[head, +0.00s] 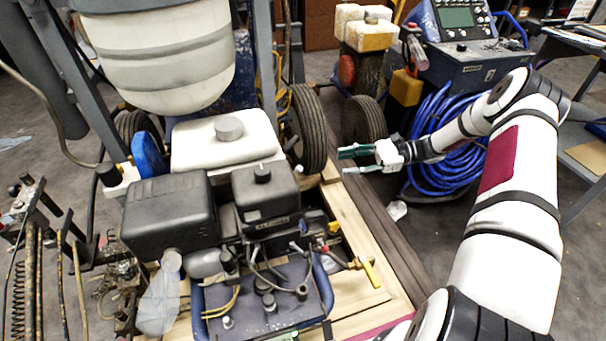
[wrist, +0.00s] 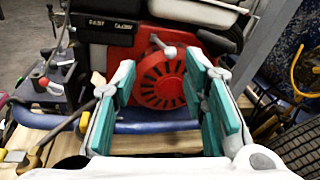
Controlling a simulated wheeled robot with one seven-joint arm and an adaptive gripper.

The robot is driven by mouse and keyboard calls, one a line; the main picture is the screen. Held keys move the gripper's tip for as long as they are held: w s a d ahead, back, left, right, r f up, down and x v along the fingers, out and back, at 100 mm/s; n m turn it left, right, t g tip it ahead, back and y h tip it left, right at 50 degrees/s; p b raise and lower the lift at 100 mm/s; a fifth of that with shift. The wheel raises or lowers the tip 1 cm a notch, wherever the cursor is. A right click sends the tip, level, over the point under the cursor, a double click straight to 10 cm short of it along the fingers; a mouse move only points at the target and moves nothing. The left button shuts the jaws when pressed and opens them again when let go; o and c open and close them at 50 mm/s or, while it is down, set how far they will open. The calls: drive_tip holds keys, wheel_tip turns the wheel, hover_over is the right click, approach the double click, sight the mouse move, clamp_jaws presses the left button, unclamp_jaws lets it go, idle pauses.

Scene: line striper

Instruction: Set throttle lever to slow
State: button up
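The striper's engine has a white tank (head: 222,142) and black covers (head: 165,212) in the head view. In the wrist view, its red slotted starter cover (wrist: 163,86) shows between my fingers, with a pale pull handle (wrist: 165,48) above it. I cannot clearly pick out the throttle lever; small levers and knobs (wrist: 45,82) sit at the left of the engine in the wrist view. My gripper (head: 350,162) is open and empty, to the right of the engine and apart from it. Its teal finger pads stand wide apart in the wrist view (wrist: 163,75).
A yellow-handled valve (head: 370,273) projects at the engine's front right. A black tire (head: 307,130) stands behind the engine, left of my gripper. A blue coiled hose (head: 447,140) hangs on a machine at the right. Wooden boards (head: 345,205) lie beneath the engine.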

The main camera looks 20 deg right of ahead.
drive_tip(key=w+a+f+b, duration=0.1)
drive_tip(key=w+a, duration=0.1)
drive_tip(key=a, duration=0.4)
drive_tip(key=w+a+f+m+t+b, duration=0.1)
drive_tip(key=w+a+f+b, duration=0.1)
drive_tip(key=a, duration=0.3)
drive_tip(key=shift+w+a+y, duration=0.15)
drive_tip(key=shift+a+y, duration=0.2)
drive_tip(key=shift+y, duration=0.05)
drive_tip(key=shift+f, duration=0.1)
clamp_jaws()
